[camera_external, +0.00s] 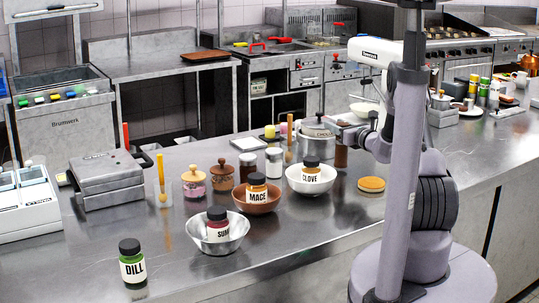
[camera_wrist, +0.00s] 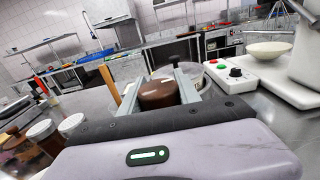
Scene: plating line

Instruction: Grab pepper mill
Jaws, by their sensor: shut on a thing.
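The pepper mill (camera_wrist: 158,92) is brown with a rounded, glossy top. In the wrist view it stands between the two metal fingers of my gripper (camera_wrist: 160,85), which are shut on it. In the external view the brown mill (camera_external: 341,156) shows as a dark upright cylinder behind the white bowl, with my gripper (camera_external: 343,133) at its upper part. The arm and gripper hide its top there. I cannot tell whether its base touches the counter.
A white bowl (camera_external: 310,188) with the CLOVE jar, a brown bowl (camera_external: 256,208) with the MACE jar and a metal bowl (camera_external: 218,245) with another jar stand nearby. A round yellow-orange disc (camera_external: 371,184) lies right of the mill. The DILL jar (camera_external: 132,265) stands front left.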

